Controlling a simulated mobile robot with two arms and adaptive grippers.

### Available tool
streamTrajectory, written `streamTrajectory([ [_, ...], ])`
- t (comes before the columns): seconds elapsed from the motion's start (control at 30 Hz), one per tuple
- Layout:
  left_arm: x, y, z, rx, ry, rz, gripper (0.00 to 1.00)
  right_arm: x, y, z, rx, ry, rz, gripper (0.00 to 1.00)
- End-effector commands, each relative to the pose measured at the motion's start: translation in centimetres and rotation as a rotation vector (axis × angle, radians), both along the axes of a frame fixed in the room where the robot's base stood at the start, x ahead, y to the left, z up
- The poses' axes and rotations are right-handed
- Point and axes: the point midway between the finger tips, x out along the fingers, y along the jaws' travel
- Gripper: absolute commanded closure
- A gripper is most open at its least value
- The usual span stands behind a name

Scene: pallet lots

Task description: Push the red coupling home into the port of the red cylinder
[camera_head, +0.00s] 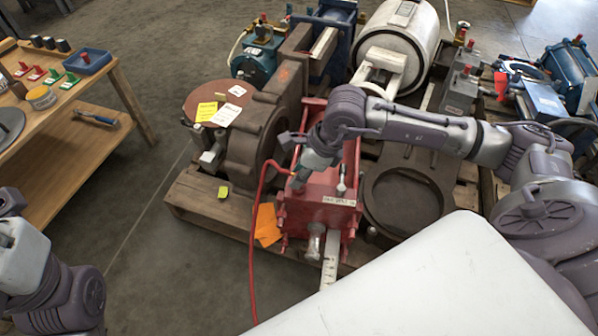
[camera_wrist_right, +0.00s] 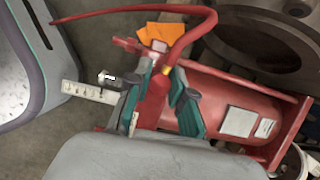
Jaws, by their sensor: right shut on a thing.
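The red cylinder (camera_head: 318,215) lies on the wooden pallet, in a red frame with a pale label on its near end. It also shows in the right wrist view (camera_wrist_right: 215,92). My right gripper (camera_head: 298,181) is over the cylinder's left side. In the right wrist view its teal fingers (camera_wrist_right: 164,78) are shut on the red coupling (camera_wrist_right: 156,92), which has a yellow collar and a red hose (camera_head: 256,190) running from it. The port is hidden behind the gripper, so I cannot tell whether the coupling touches it. My left gripper is out of view; only left arm links show.
A brown pump housing (camera_head: 252,130) with paper notes stands left of the cylinder. A dark round flange (camera_head: 402,200) lies to its right. Orange paper (camera_head: 267,225) hangs by the near end. A wooden bench (camera_head: 75,120) stands at far left, with open floor between.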

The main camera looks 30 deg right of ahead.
Motion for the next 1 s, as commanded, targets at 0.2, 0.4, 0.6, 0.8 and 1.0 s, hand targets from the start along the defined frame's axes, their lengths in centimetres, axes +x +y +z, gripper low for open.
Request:
streamTrajectory([
  [0.2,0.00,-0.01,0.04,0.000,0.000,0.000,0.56,0.00,0.02,-0.01,0.000,0.000,0.000,1.00],
  [0.4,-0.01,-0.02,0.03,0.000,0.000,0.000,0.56,0.00,0.01,0.00,0.000,0.000,0.000,1.00],
  [0.6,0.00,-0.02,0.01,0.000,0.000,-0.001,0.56,0.01,0.02,0.00,0.001,-0.001,0.000,1.00],
  [0.8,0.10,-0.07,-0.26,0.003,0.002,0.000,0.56,0.14,0.22,-0.08,0.006,-0.005,0.001,1.00],
  [1.0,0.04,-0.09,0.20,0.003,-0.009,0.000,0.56,0.14,0.21,0.02,0.006,-0.005,0.001,1.00],
])
